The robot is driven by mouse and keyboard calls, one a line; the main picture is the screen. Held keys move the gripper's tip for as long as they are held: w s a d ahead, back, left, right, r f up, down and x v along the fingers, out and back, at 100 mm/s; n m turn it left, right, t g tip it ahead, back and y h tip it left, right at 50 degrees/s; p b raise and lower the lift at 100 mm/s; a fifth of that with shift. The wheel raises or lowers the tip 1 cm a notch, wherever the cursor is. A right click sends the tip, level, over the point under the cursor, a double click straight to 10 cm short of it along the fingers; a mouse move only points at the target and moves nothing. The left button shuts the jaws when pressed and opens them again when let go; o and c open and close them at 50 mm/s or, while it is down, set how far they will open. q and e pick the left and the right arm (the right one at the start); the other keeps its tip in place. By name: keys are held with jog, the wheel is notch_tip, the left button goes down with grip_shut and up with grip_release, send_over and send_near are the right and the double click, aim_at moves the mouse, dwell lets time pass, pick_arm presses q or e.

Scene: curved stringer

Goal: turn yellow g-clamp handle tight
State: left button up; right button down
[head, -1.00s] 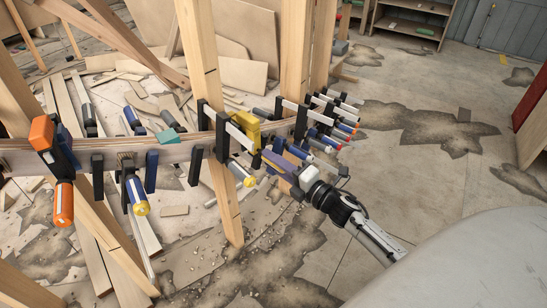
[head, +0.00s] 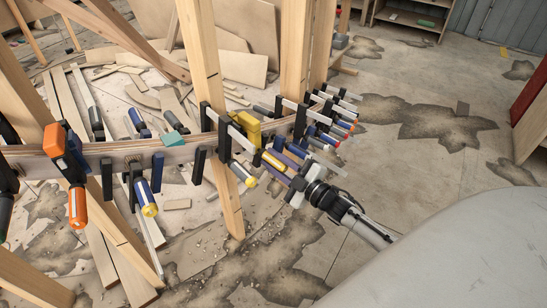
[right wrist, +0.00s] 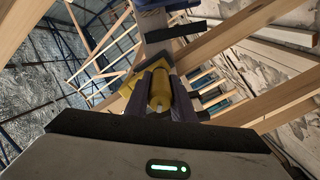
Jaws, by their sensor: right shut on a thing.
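The yellow g-clamp (head: 247,127) is fixed on the curved wooden stringer (head: 95,155), just right of an upright post. Its yellow handle (head: 273,161) points down toward the front right. My right gripper (head: 281,163) is shut on this handle, with its purple fingers on either side. In the right wrist view the yellow handle (right wrist: 160,90) sits between the fingers, and part of the yellow clamp frame (right wrist: 133,78) shows beyond it. My left gripper is not in view.
Several clamps with blue, orange and red handles crowd the stringer to the right (head: 330,120). An orange clamp (head: 55,140) hangs at left. Wooden posts (head: 205,60) stand close by. Loose boards cover the floor behind; the concrete floor (head: 430,200) at right is mostly clear.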

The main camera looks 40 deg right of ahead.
aim_at(286, 169)
jog(key=m+p, duration=0.1)
jog(key=m, duration=0.3)
jog(key=shift+r+m, duration=0.1)
jog(key=shift+m, duration=0.2)
jog(key=m, duration=0.4)
jog(key=shift+m+p, duration=0.4)
jog(key=c, duration=1.5)
grip_release()
jog(key=s, duration=0.3)
jog(key=s+d+p, duration=0.1)
jog(key=s, duration=0.5)
jog(key=shift+d, duration=0.3)
jog(key=shift+s+d, duration=0.1)
jog(key=shift+s, duration=0.45)
